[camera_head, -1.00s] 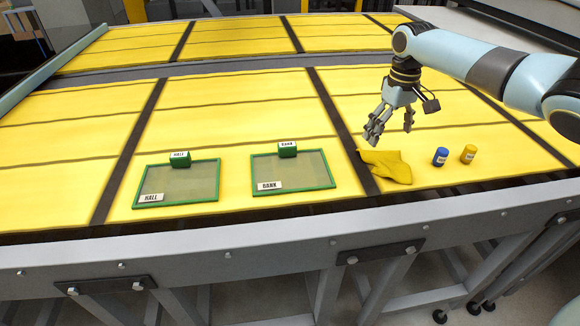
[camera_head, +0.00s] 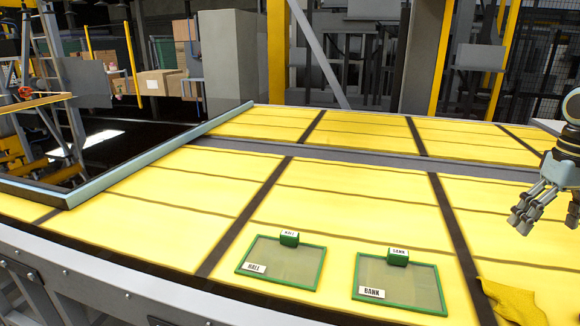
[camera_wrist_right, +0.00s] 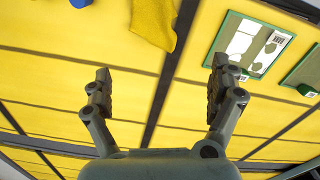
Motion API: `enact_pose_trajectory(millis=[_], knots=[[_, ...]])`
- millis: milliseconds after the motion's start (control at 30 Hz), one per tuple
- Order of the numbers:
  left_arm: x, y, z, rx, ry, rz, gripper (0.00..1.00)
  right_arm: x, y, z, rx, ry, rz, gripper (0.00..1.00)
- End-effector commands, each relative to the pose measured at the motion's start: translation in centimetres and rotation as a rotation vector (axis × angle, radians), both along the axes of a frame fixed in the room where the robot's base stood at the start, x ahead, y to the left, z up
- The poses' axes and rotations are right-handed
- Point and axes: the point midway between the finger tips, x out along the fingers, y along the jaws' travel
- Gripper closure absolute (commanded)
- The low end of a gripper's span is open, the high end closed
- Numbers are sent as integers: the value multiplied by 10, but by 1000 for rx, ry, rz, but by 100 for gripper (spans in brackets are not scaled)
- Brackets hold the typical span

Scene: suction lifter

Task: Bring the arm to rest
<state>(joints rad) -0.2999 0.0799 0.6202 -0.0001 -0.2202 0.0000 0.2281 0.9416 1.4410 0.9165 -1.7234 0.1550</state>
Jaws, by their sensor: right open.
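My right gripper (camera_head: 544,214) is at the right edge of the head view, above the yellow surface, with nothing between its fingers. My left gripper is not in view.
A green-rimmed HALL tray (camera_head: 238,270) and BANK tray (camera_head: 356,275) lie on the yellow surface (camera_head: 340,215), each with a green block (camera_head: 290,238) (camera_head: 398,257) at its back edge. A yellow cloth (camera_head: 512,302) lies at lower right. A blue item (camera_wrist_right: 81,3) shows in the wrist view.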

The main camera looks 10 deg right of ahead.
Motion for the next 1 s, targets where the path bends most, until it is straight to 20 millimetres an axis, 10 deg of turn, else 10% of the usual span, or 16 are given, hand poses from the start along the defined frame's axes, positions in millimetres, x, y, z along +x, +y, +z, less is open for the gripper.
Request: enact_pose_trajectory(millis=[167, 400, 700, 1000], knots=[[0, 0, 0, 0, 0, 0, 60, -16, 62, -52, -20, 12, 138, 8], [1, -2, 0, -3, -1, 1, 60, -77, 199, -112, -51, -76, 368, 8], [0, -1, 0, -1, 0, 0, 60, -136, 284, -95, -76, -220, 403, 8], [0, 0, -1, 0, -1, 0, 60, -175, 309, -56, -125, -310, 333, 8]])
